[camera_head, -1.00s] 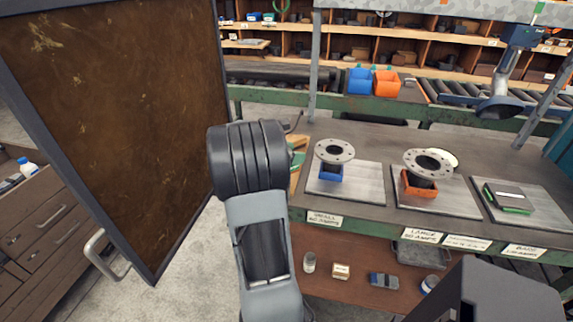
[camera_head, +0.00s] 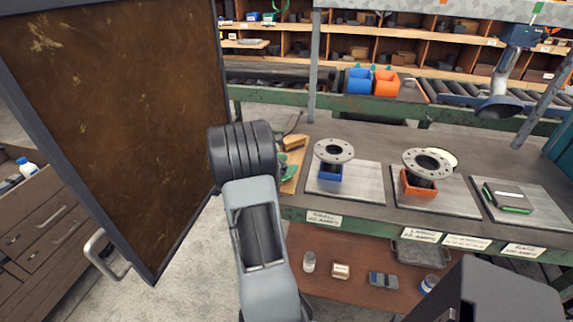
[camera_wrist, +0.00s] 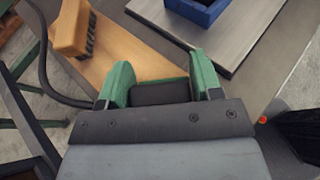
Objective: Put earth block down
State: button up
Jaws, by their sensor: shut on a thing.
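My gripper (camera_wrist: 160,85) is shut on the earth block (camera_wrist: 160,93), a dark piece with a green edge between the two green fingers. Much of the block is hidden by the fingers and the wrist. In the head view my gripper (camera_head: 288,180) is mostly hidden behind my arm, at the left end of the bench (camera_head: 380,143). A wooden board (camera_wrist: 115,62) lies below and beyond the fingers; I cannot tell whether the block touches it.
A wooden-handled brush (camera_wrist: 72,28) lies on the board. A blue holder (camera_head: 330,172) and an orange holder (camera_head: 415,188) carry flanged pipes on metal plates. A dark panel (camera_head: 110,120) stands left.

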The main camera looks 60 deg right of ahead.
jog(key=shift+f, duration=0.1)
jog(key=o, duration=1.4)
jog(key=shift+w+a+r, duration=0.1)
jog(key=shift+r, duration=0.1)
jog(key=v, duration=1.1)
jog(key=shift+w+a, duration=0.25)
jog(key=shift+a, duration=0.05)
